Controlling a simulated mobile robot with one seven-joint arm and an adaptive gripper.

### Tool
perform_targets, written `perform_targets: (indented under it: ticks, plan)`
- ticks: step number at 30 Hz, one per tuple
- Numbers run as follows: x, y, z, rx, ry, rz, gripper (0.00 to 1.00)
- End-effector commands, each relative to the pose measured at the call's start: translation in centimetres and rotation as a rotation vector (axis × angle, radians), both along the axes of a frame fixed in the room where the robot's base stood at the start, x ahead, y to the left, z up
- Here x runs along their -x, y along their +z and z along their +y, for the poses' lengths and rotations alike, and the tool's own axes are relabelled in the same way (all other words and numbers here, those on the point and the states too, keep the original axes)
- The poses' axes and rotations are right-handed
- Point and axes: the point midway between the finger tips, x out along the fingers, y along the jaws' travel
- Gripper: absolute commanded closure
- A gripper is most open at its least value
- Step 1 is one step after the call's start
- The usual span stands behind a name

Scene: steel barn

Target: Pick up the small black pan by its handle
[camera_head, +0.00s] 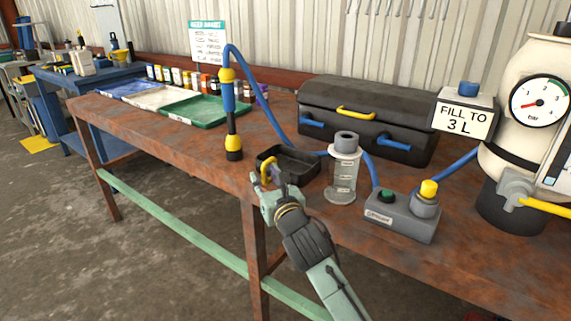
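The small black pan (297,166) is a shallow square tray with a yellow loop handle (268,164) on its near left side. It sits on the rusty workbench (340,220) near the front edge. My gripper (266,178) is at the pan's near left side, right by the handle. Its two fingers look spread apart, with the handle's lower part between or just beyond them. I cannot tell whether a finger touches the handle or the pan. The pan looks level on the bench.
A clear measuring cylinder (342,175) stands just right of the pan. A blue-hosed yellow and black tool (231,115) stands to its left. Behind is a black toolbox (365,118). A grey control box (400,215) and a gauge tank (525,110) are right; a green tray (206,111) is left.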

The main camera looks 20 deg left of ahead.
Motion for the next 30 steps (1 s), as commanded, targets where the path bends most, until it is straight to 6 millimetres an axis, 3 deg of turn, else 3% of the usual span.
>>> perform_targets:
  ticks: [5, 20, 30]
  plan:
    - [0.01, -0.06, -0.03, 0.0, 0.0, 0.0, 0.66]
    - [0.03, -0.03, -0.04, -0.001, 0.0, -0.001, 0.99]
    - [0.04, -0.01, -0.04, -0.001, 0.0, -0.001, 1.0]
